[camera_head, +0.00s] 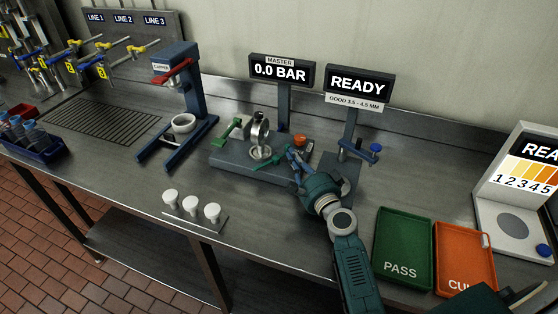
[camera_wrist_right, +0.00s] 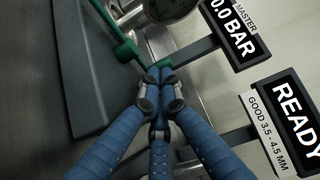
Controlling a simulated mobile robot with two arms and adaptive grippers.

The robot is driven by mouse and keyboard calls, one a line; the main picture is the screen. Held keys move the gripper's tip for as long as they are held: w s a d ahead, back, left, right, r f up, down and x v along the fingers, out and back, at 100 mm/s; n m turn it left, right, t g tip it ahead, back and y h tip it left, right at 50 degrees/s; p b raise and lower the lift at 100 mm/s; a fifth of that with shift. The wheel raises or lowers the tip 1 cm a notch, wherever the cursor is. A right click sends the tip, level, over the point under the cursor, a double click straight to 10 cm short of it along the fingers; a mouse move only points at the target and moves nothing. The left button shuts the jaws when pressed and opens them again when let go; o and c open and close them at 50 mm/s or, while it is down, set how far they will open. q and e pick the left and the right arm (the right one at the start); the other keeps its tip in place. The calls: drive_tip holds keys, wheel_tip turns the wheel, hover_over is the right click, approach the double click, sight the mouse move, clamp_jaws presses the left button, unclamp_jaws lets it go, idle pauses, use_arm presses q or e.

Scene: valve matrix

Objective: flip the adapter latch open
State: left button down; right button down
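A grey adapter block (camera_head: 228,155) stands on the bench with a round metal fitting (camera_head: 259,133) on top. A dark green lever (camera_head: 268,162) lies low at its front; a brighter green handle (camera_head: 230,130) stands at its left. I cannot tell which is the latch. My right gripper (camera_head: 291,155) is at the block's right end, beside the low lever. In the right wrist view its blue fingertips (camera_wrist_right: 159,76) are drawn together, close to the end of a green bar (camera_wrist_right: 126,48). Contact is unclear; nothing shows held between them.
Behind the block stand the 0.0 BAR display (camera_head: 281,71) and the READY display (camera_head: 358,85) on posts. A blue press (camera_head: 188,90) is to the left, white knobs (camera_head: 191,203) in front. Green PASS tray (camera_head: 404,247) and orange tray (camera_head: 465,258) lie right.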

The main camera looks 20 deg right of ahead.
drive_tip(key=shift+w+d, duration=0.25)
